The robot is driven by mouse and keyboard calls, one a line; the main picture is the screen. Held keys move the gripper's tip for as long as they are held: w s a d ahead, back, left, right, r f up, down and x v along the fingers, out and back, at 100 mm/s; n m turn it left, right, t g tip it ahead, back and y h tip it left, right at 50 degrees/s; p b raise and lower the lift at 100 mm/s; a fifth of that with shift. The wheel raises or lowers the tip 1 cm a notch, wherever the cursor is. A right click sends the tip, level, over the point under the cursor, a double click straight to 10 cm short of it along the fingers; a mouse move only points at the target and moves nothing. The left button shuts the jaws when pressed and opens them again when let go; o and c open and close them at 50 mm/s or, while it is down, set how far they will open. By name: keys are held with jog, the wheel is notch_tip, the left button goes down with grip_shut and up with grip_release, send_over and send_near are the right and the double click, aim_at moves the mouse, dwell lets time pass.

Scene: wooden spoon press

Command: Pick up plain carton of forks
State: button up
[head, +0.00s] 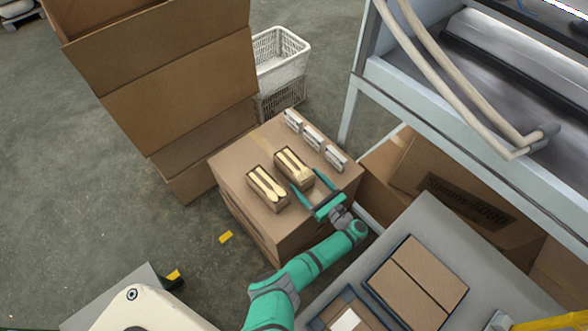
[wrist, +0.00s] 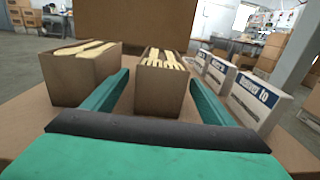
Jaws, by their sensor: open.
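The plain carton of forks (head: 292,165) is a small open brown box with pale wooden forks on top. It stands upright on a large cardboard box (head: 232,168). In the wrist view the fork carton (wrist: 160,92) is centred between my fingers, with fork tines showing at its near edge. My gripper (head: 308,179) is open, its fingertips at the carton's near end, one toward each side. In the wrist view my gripper (wrist: 158,76) shows gaps on both sides of the carton. I cannot tell how far the fingers reach along it.
A similar open carton of wooden utensils (head: 267,188) stands close on the left. Several small white labelled boxes (head: 312,137) line the right side. A tall open cardboard box (head: 175,85) rises behind left, a white basket (head: 281,60) behind. A machine frame (head: 440,105) is right.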

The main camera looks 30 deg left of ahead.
aim_at(294, 168)
jog(key=x, duration=0.8)
jog(key=shift+w+f, duration=0.1)
jog(key=shift+w, duration=0.05)
jog(key=c, duration=1.3)
